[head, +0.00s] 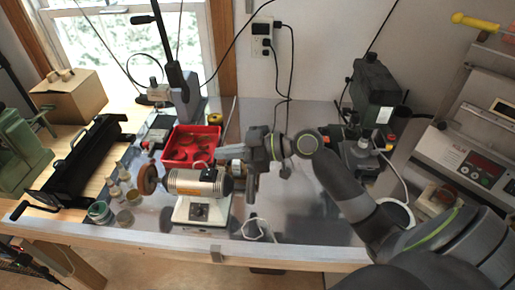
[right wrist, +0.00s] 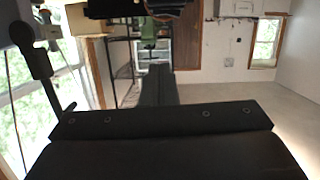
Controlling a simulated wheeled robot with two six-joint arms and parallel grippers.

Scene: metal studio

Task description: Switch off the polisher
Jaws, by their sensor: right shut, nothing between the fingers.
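The polisher (head: 198,182) stands on the metal bench top in the head view, a cream and metal motor body with a brown wheel (head: 148,179) at its left end. Its white base carries a dark dial or switch plate (head: 199,211) on the front. My right gripper (head: 232,155) is above and at the right end of the motor body, shut and empty. I cannot tell whether it touches the polisher. My left gripper is out of view.
A red tray (head: 191,146) lies behind the polisher, with small jars (head: 121,190) to its left. A black roller device (head: 88,160) stands further left. A dark machine (head: 372,97) stands at the back right. Bare metal bench (head: 305,215) lies right of the polisher.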

